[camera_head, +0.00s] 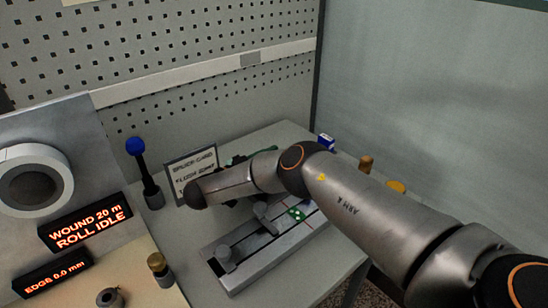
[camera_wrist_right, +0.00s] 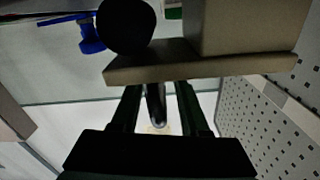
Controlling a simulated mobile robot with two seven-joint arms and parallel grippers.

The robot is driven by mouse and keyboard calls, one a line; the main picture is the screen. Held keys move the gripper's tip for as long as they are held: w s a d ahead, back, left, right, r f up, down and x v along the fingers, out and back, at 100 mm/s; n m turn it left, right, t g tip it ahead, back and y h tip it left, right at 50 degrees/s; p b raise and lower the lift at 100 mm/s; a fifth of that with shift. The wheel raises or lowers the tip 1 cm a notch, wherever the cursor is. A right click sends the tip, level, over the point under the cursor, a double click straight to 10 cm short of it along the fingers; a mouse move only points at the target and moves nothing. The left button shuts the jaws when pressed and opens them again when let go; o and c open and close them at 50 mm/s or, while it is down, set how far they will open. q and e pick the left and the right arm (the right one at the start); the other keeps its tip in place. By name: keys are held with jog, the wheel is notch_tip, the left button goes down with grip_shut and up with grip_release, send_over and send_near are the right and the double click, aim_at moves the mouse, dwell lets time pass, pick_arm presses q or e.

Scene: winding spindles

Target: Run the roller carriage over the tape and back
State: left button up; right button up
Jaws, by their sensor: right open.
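A grey track (camera_head: 262,247) lies on the bench in the head view. A grey block with an upright post (camera_head: 227,259) stands at its near left end. A grey bar-like piece (camera_head: 266,216) crosses the track farther along; I cannot tell which of these is the roller carriage. A green-and-white patterned piece (camera_head: 296,213) lies beyond it, and I cannot tell if it is the tape. My right arm reaches over the track and hides most of its gripper there. In the right wrist view the right gripper (camera_wrist_right: 158,95) is open, with a shiny rounded piece (camera_wrist_right: 155,105) showing between its fingers.
A framed sign (camera_head: 190,168) and a blue-topped post (camera_head: 140,160) stand left of my arm. Lit displays (camera_head: 85,222) read "WOUND 20 m ROLL IDLE" and "EDGE 0.0 mm". A pegboard wall (camera_head: 190,60) closes the back. A brass-topped post (camera_head: 159,268) stands front left.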

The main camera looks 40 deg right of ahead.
grip_shut()
dwell(0.4)
dwell(1.1)
